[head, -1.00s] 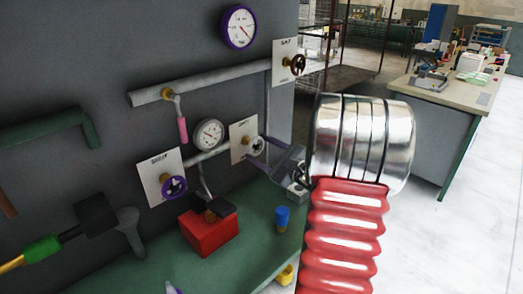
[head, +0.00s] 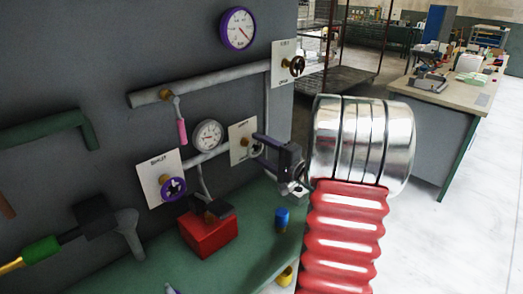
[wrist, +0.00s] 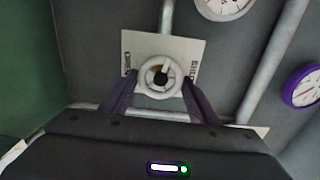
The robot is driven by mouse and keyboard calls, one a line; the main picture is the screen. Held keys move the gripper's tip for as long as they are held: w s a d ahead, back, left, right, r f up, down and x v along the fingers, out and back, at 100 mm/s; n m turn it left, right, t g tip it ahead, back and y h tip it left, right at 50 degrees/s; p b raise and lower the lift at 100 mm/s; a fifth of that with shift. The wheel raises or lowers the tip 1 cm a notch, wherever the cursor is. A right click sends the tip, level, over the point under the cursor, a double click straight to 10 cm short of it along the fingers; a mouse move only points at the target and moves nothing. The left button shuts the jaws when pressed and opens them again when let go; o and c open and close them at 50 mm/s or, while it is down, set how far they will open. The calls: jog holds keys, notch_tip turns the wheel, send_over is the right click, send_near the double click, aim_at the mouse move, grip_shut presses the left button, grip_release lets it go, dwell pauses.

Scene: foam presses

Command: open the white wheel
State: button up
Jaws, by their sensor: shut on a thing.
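The white wheel (head: 257,150) sits on a white plate (head: 238,133) on the grey wall, right of a gauge. My gripper (head: 262,143) reaches it from the right and is shut on it. In the wrist view the wheel (wrist: 160,64) is a pale ring with a dark hub. The two dark purple fingers of my gripper (wrist: 160,78) lie on its left and right rims. Lettering shows on both sides of the plate (wrist: 190,46) behind the wheel. In the head view the fingers hide part of the wheel.
A purple wheel (head: 173,188) is at lower left, and a dark wheel (head: 296,66) at upper right. A pink-handled lever (head: 181,132) hangs from the upper pipe. A red box (head: 209,234) and a blue knob (head: 282,218) are on the green bench below.

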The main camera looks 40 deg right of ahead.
jog(key=shift+a+f+n, duration=0.2)
jog(key=shift+n, duration=1)
jog(key=o, duration=1.1)
jog(key=shift+c, duration=0.2)
jog(key=shift+d+r, duration=0.1)
jog(key=s, duration=1.3)
jog(key=shift+s+d, duration=0.15)
jog(key=shift+s, duration=0.25)
